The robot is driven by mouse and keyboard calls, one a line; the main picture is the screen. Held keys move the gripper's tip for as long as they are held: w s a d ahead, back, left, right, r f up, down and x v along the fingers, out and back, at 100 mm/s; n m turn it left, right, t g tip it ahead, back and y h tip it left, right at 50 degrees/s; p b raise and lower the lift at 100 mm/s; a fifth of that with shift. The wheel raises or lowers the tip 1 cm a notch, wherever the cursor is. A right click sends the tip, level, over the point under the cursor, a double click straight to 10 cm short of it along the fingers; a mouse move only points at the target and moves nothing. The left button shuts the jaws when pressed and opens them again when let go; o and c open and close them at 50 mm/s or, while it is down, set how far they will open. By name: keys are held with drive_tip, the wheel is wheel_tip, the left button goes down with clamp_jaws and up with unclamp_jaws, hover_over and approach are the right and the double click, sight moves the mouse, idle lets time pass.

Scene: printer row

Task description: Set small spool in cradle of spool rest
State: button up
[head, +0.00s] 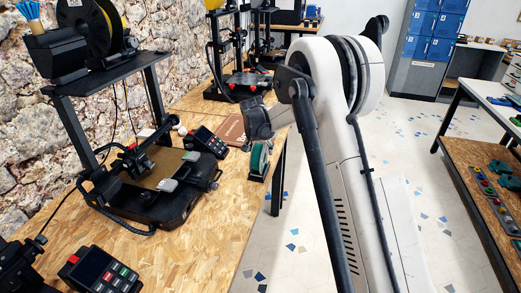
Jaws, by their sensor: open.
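A small green rounded thing with a dark lower part (259,158) is at the right edge of the wooden table and looks like the small spool. Whether it sits in the cradle of the spool rest is too small to tell. My gripper (258,135) is just above it, at the end of my grey wrist. The fingers are hard to make out, but the gripper is open and does not clasp the spool. I cannot make out the spool rest clearly as a separate thing.
A black printer (150,185) stands left of my gripper, with a control box (205,140) close by. A large spool (98,35) is on the printer's top. Another control box (100,270) is at the near left. The wooden table (215,225) is clear in front.

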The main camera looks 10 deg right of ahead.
drive_tip(key=v, duration=1.2)
drive_tip(key=shift+f, duration=0.1)
drive_tip(key=s+d+r+n+t, duration=0.1)
drive_tip(key=s+r, duration=0.3)
drive_tip(key=s, duration=0.4)
drive_tip(key=s+r+n+y, duration=0.1)
drive_tip(key=s+r, duration=0.4)
drive_tip(key=s, duration=0.2)
drive_tip(key=s+d+r+n+t, duration=0.1)
drive_tip(key=s+r, duration=0.3)
drive_tip(key=s, duration=0.4)
drive_tip(key=s+f+n, duration=0.1)
drive_tip(key=s+f, duration=0.1)
drive_tip(key=s, duration=0.9)
drive_tip(key=s+f+n+t+y, duration=0.1)
drive_tip(key=s+f, duration=0.1)
drive_tip(key=s, duration=0.9)
drive_tip(key=shift+s+a+f+n, duration=0.2)
drive_tip(key=shift+a+f+n, duration=0.05)
drive_tip(key=shift+f+n, duration=0.15)
